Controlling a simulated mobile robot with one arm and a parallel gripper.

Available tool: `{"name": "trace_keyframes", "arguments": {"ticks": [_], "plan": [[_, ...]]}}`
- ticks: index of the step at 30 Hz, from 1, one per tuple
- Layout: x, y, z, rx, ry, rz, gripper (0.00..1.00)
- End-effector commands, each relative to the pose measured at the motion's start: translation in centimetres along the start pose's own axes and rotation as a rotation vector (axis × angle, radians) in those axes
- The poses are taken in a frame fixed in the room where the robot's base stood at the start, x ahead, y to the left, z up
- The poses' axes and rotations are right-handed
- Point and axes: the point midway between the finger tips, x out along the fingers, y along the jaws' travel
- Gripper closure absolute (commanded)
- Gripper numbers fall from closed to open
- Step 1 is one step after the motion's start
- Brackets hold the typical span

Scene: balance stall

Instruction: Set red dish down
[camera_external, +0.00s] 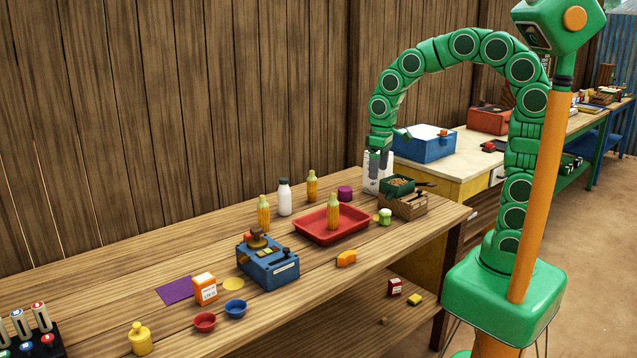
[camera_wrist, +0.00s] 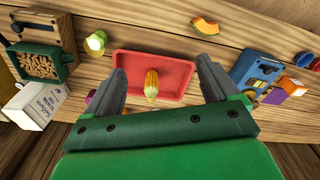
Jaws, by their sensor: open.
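The red dish (camera_external: 204,321) sits on the wooden table (camera_external: 90,293), just left of a blue dish (camera_external: 235,308). It looks like a small round bowl, and nothing holds it. My gripper (camera_external: 379,165) is high above the right part of the table, far to the right of the red dish. Its two fingers are apart, with nothing between them, and they show in the wrist view (camera_wrist: 158,92).
A red tray (camera_external: 307,232) with a corn cob (camera_external: 333,212) on it lies below and left of my gripper. A blue box (camera_external: 268,263), an orange carton (camera_external: 204,288) and a yellow weight (camera_external: 140,339) stand near the dishes. A green pan (camera_external: 398,188) rests on a wooden box (camera_external: 405,207).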

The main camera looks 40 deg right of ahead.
Motion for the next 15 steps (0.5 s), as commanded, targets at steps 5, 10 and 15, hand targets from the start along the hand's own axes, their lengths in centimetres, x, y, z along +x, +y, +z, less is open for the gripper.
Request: {"name": "trace_keyframes", "arguments": {"ticks": [5, 10, 15], "plan": [[1.1, -3.4, -4.8, -0.079, 0.032, -0.003, 0.12], [2.2, -7.1, -9.0, -0.153, 0.066, -0.008, 0.12], [3.6, -11.4, -12.9, -0.226, 0.102, -0.015, 0.12]]}}
